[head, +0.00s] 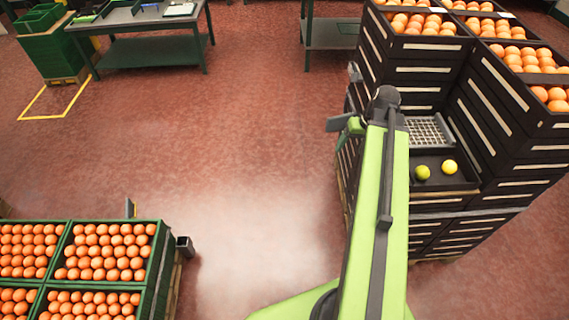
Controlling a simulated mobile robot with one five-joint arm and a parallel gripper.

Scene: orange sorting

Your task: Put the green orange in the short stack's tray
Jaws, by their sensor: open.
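The green orange (422,172) lies in a dark open tray (432,187) on the low part of the black crate stack at the right. A yellow fruit (449,166) lies to its right in the same tray. A grey grid-bottomed tray (425,130) sits directly behind it on the same low stack. My green arm reaches up from the bottom of the picture, just left of these trays. My gripper (346,116) is at the arm's far end, left of the grid tray and apart from the green orange. It is open, and I see nothing held. The arm partly hides it.
Tall black crate stacks (415,70) filled with oranges stand behind and right of the low stack. Green crates of oranges (150,262) stand at the lower left. A green worktable (150,55) and green bins (45,45) are at the back left. The middle floor is clear.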

